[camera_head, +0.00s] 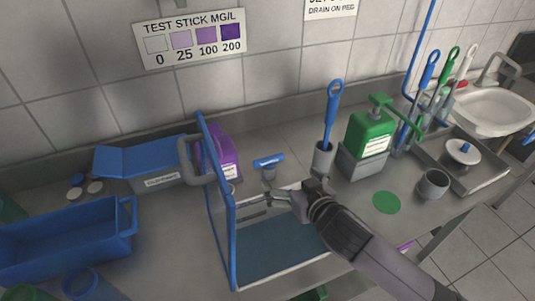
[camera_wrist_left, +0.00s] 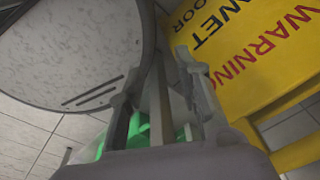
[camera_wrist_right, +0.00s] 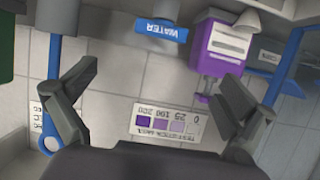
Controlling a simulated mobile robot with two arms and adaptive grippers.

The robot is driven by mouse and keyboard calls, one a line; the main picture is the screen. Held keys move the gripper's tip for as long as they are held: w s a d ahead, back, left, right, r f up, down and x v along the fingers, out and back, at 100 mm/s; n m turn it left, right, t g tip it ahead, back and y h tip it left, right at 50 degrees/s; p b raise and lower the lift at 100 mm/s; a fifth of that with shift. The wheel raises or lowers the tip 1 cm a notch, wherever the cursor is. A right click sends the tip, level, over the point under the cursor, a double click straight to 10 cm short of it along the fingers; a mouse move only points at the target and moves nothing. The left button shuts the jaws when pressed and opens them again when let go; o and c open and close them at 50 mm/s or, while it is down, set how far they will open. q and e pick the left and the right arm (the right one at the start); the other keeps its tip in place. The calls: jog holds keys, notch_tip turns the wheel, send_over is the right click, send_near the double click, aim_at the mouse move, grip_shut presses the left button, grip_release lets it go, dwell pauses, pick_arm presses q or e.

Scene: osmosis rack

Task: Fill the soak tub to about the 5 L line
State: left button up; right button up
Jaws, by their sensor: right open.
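A blue tub (camera_head: 60,240) with a side handle stands on the counter at the left of the head view. I take it for the soak tub; its level marks cannot be read. A sink basin (camera_head: 275,240) lies at the centre. Behind it is a tap with a blue lever (camera_head: 268,162), which reads WATER in the right wrist view (camera_wrist_right: 160,30). My right gripper (camera_head: 258,204) is open and empty over the basin, in front of the tap. My left gripper (camera_wrist_left: 160,88) shows only in its wrist view, its fingers apart, away from the counter.
A green pump bottle (camera_head: 370,135) and brush holder (camera_head: 323,158) stand right. A yellow warning sign (camera_wrist_left: 245,60) is near my left gripper.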

aim_at(269, 159)
jog(key=p+x, duration=0.1)
jog(key=x, duration=0.9)
jog(key=shift+w+a+f, duration=0.1)
jog(key=shift+w+f, duration=0.05)
jog(key=shift+w, duration=0.2)
jog(key=x, duration=0.3)
jog(key=shift+w+a+f, duration=0.1)
jog(key=shift+w+f, duration=0.1)
jog(key=shift+w+a+f+p, duration=0.2)
jog(key=shift+w+p, duration=0.1)
jog(key=shift+w, duration=0.1)
pick_arm(q)
jog(key=shift+s+d+r, duration=0.2)
jog(key=shift+s+r, duration=0.05)
jog(key=shift+r, duration=0.15)
jog(key=shift+s+d+r, duration=0.2)
jog(key=shift+r, duration=0.2)
